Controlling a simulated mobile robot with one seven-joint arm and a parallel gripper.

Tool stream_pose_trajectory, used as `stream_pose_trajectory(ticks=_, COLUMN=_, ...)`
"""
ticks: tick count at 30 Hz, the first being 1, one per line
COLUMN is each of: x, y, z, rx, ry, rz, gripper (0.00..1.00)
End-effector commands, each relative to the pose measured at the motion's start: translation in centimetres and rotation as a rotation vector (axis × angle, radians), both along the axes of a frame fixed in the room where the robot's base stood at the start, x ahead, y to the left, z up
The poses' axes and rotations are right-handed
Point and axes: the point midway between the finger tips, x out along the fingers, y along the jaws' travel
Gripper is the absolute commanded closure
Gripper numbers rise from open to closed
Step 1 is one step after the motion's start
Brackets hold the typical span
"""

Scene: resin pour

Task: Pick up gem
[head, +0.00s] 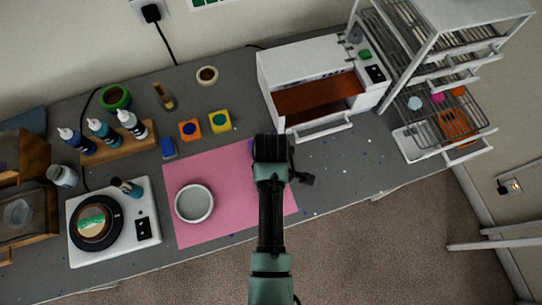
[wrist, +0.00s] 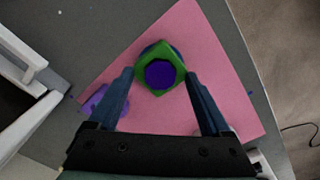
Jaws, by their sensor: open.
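My gripper (head: 270,148) is over the right part of the pink mat (head: 225,165). In the wrist view, its open fingers (wrist: 158,76) are spread, with nothing held. A purple piece (wrist: 97,101) lies at the mat's left corner, partly behind the left finger. A bit of purple (head: 250,147) also shows beside my gripper in the head view. My gripper hides the green piece there. I cannot tell which piece is the gem.
A round grey-white dish (head: 194,203) stands on the mat's left part. A white oven-like box (head: 305,65) with an open front and a wire rack (head: 455,125) stand at the right.

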Motion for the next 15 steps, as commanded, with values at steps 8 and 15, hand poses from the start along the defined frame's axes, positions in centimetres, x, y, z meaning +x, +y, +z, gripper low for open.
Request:
stream_pose_trajectory(ticks=8, x=-0.54, y=-0.04, z=-0.73, rx=-0.001, ry=0.011, rz=0.000, gripper=0.64)
stream_pose_trajectory(ticks=15, x=-0.54, y=-0.14, z=-0.78, rx=-0.003, ry=0.011, rz=-0.001, gripper=1.00)
